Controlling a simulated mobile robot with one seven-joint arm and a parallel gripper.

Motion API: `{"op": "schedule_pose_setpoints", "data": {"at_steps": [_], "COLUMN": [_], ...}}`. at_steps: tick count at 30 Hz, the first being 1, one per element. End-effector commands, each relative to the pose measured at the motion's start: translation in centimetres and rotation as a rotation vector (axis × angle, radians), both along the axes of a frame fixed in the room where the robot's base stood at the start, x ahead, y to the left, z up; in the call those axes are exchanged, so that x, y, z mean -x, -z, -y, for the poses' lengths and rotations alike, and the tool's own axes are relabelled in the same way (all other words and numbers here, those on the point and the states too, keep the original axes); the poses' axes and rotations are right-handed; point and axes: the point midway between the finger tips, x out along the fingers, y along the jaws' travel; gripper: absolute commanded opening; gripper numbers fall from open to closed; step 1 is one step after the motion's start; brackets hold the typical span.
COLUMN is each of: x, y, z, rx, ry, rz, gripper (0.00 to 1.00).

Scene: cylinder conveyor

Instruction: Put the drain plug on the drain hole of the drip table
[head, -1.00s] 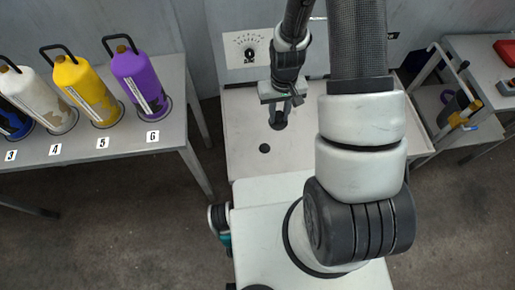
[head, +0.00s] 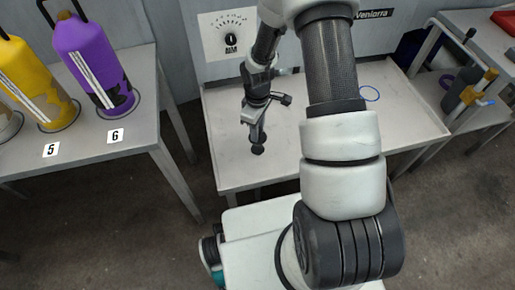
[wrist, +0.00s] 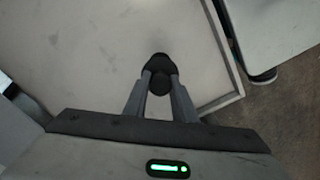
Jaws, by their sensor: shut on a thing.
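The drip table (head: 200,155) is a pale, rimmed tray. It also shows in the wrist view (wrist: 70,50). My gripper (head: 256,140) points down over its front left part. In the wrist view my gripper (wrist: 160,76) is shut on the dark, round drain plug (wrist: 160,80), held between the fingertips. A dark patch lies just beyond the plug in that view; I cannot tell whether it is the drain hole or part of the plug. In the head view a dark spot shows at the fingertips, where plug and hole cannot be told apart. Contact is unclear.
A table at left holds a yellow bottle (head: 38,85) and a purple bottle (head: 92,60) above number labels. A dial panel (head: 230,38) stands behind. A cart with tools (head: 470,90) is at right.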

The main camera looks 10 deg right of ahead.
Motion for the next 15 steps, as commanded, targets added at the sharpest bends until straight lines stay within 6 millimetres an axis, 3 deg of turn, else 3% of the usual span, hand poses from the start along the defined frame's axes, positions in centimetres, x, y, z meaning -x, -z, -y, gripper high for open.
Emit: {"op": "schedule_pose_setpoints", "data": {"at_steps": [3,10,15], "x": [0.0,0.0,0.0], "y": [2.4,4.2,6.7], "z": [0.0,0.0,0.0], "rx": [0.001,0.000,0.001], "ry": [0.001,0.003,0.003], "rz": [-0.001,0.000,-0.001], "gripper": [0.00,0.00,0.00]}}
